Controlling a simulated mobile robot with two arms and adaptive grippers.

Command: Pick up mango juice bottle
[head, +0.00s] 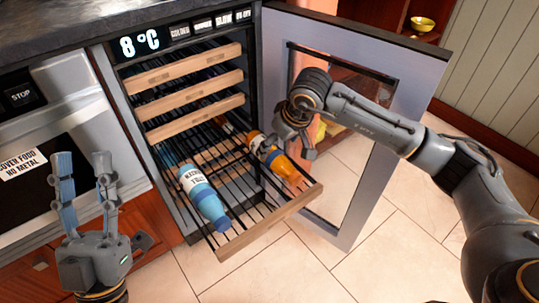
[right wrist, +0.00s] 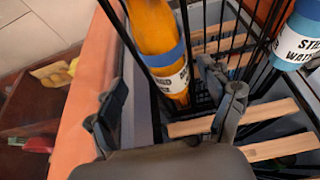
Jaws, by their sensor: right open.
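The mango juice bottle (head: 285,168) is orange with a blue band and a white label. It lies on the right side of the pulled-out lowest rack (head: 272,222); it also shows in the right wrist view (right wrist: 152,28). My right gripper (head: 300,140) is open beside the bottle's upper side in the head view. In the right wrist view its two fingers (right wrist: 168,112) are spread, with the bottle beyond them and nothing between them. My left gripper (head: 83,175) is open and empty at the left, in front of the microwave.
A blue still water bottle (head: 203,195) lies left of the mango juice on the same rack. Several wooden-fronted racks (head: 190,90) sit above, inside the cooler. The open cooler door (head: 365,190) stands to the right, close to my right arm. Tiled floor is clear in front.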

